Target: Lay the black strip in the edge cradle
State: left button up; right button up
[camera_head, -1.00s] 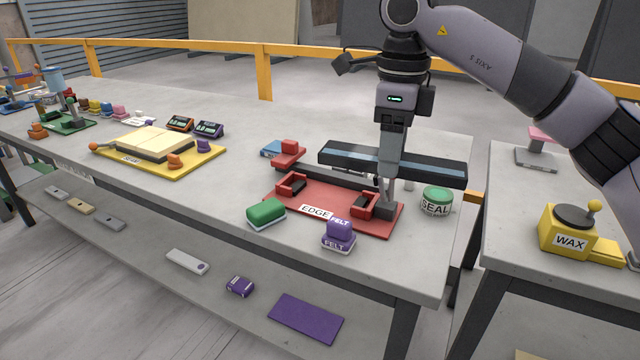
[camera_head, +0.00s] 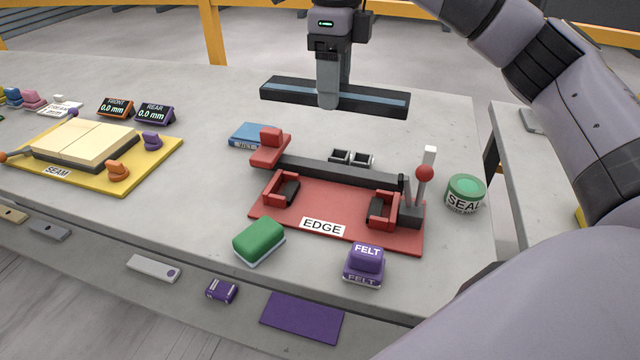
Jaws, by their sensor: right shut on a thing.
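The black strip (camera_head: 378,101), a long dark bar with a blue-grey band along it, is in my right gripper (camera_head: 328,98) in the head view. The gripper comes from above and is shut on the strip near its middle. The strip is roughly level and appears above the slab, behind the edge cradle. The edge cradle (camera_head: 335,205) is a red plate labelled EDGE with two red brackets, a dark rail along the back and a red-knobbed lever (camera_head: 424,173) at its right end. No strip lies in its brackets. My left gripper is not in view.
A green block (camera_head: 259,241) and a purple FELT block (camera_head: 364,262) stand in front of the cradle. A green SEAL tin (camera_head: 465,193) is to its right, a blue block (camera_head: 246,136) behind left. The yellow SEAM board (camera_head: 150,165) is far left. Slab (camera_head: 200,220) between is clear.

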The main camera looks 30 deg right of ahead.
notch_tip(320, 180, down, 15)
jog(key=shift+b, duration=0.9)
notch_tip(320, 180, down, 4)
jog(key=shift+f, duration=0.35)
jog(key=shift+f, duration=0.1)
jog(key=shift+f, duration=0.15)
jog(key=o, duration=1.4)
